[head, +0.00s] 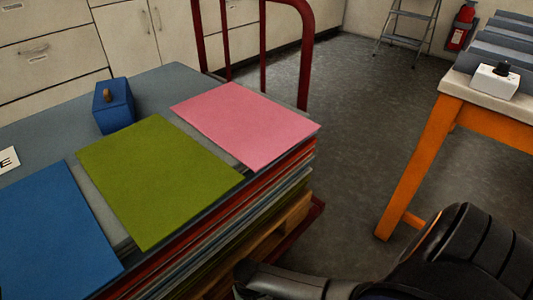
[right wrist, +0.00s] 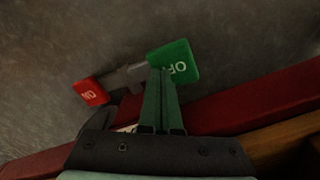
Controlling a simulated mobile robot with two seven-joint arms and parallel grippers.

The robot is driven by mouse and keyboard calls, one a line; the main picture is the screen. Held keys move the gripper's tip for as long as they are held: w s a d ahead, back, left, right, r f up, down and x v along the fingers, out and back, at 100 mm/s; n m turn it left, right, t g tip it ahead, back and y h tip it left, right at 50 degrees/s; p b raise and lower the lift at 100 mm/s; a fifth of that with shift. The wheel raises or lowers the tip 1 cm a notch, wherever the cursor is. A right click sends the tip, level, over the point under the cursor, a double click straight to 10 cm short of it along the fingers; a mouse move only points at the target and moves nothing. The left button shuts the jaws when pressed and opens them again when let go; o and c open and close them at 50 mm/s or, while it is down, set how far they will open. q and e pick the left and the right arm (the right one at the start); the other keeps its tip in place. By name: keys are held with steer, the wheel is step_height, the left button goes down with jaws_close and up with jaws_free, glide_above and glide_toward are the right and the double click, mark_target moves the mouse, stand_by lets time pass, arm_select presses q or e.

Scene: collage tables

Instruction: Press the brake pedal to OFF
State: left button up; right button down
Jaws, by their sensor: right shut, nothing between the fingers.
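The brake pedal shows in the right wrist view as a grey bar with a green OFF pad (right wrist: 180,56) at one end and a red ON pad (right wrist: 91,92) at the other. My right gripper (right wrist: 161,76) is shut and empty. Its fingertips overlap the lower edge of the green OFF pad in the picture; I cannot tell whether they touch it. The red pad lies to the left, clear of the fingers. The pedal does not show in the head view, where my right arm comes in at the lower right. My left gripper is not in view.
A red cart frame (right wrist: 265,103) runs beside the pedal. In the head view the cart carries a stack with pink (head: 245,125), green (head: 155,180) and blue (head: 55,240) sheets, plus a blue box (head: 113,110). An orange-legged table (head: 420,165) stands right. Grey floor (head: 345,150) is clear between.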

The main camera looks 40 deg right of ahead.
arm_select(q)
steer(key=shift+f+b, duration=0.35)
arm_select(e)
steer(key=shift+d+f, duration=0.1)
steer(key=shift+f, duration=0.95)
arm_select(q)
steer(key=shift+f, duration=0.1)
arm_select(e)
steer(key=shift+r+p, duration=0.3)
steer(key=shift+r, duration=0.05)
step_height(320, 180, up, 4)
steer(key=p, duration=0.5)
steer(key=shift+r, duration=0.25)
steer(key=shift+r+p, duration=0.85)
steer(key=shift+p, duration=0.3)
steer(key=shift+r, duration=0.15)
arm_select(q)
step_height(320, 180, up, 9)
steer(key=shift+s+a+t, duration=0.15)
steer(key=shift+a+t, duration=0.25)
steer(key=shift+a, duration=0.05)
